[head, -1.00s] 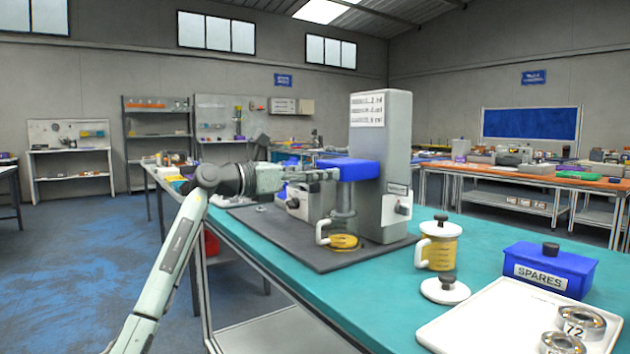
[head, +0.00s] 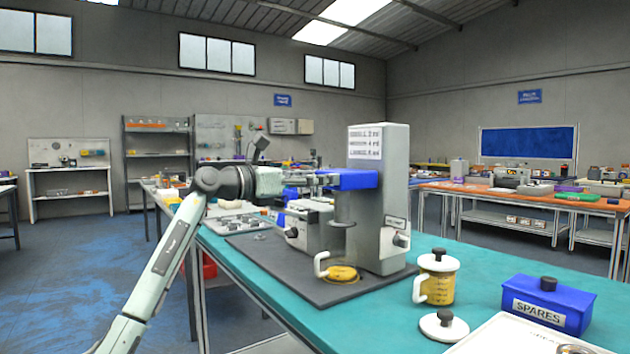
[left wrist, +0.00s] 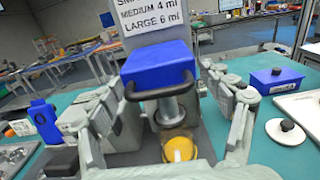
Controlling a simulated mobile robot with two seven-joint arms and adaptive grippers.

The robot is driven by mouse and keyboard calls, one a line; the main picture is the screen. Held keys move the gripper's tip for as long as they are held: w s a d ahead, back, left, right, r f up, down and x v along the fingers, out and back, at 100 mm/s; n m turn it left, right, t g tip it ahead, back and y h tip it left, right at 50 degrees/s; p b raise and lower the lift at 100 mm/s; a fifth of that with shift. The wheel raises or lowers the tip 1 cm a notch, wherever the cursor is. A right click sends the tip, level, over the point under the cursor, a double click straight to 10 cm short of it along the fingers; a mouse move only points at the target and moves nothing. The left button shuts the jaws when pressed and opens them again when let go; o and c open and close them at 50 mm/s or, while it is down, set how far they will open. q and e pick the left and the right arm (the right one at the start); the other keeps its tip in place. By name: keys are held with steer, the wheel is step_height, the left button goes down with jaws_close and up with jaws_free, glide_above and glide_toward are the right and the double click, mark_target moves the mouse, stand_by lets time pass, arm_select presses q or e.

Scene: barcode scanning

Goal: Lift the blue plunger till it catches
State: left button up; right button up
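The blue plunger (head: 352,180) is a block with a dark bar handle, on the front of the grey dispenser (head: 378,215). In the left wrist view, the blue plunger (left wrist: 158,72) sits above a silver shaft. My left gripper (head: 325,180) reaches it from the left in the head view. Below is a yellow-filled cup (head: 342,273) with a pale handle. My right gripper is not in view.
The dispenser stands on a dark mat (head: 268,262) on the teal bench (head: 400,325). To the right are a yellow jar with a white lid (head: 437,280), a loose white lid (head: 444,326), a blue SPARES box (head: 548,303) and a white tray (head: 500,338).

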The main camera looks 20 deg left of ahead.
arm_select(q)
steer(key=shift+a+f, duration=0.15)
steer(key=v, duration=1.2)
steer(key=x, duration=1.2)
steer(key=shift+f, duration=0.55)
steer(key=shift+f+b, duration=0.15)
steer(key=shift+b, duration=0.15)
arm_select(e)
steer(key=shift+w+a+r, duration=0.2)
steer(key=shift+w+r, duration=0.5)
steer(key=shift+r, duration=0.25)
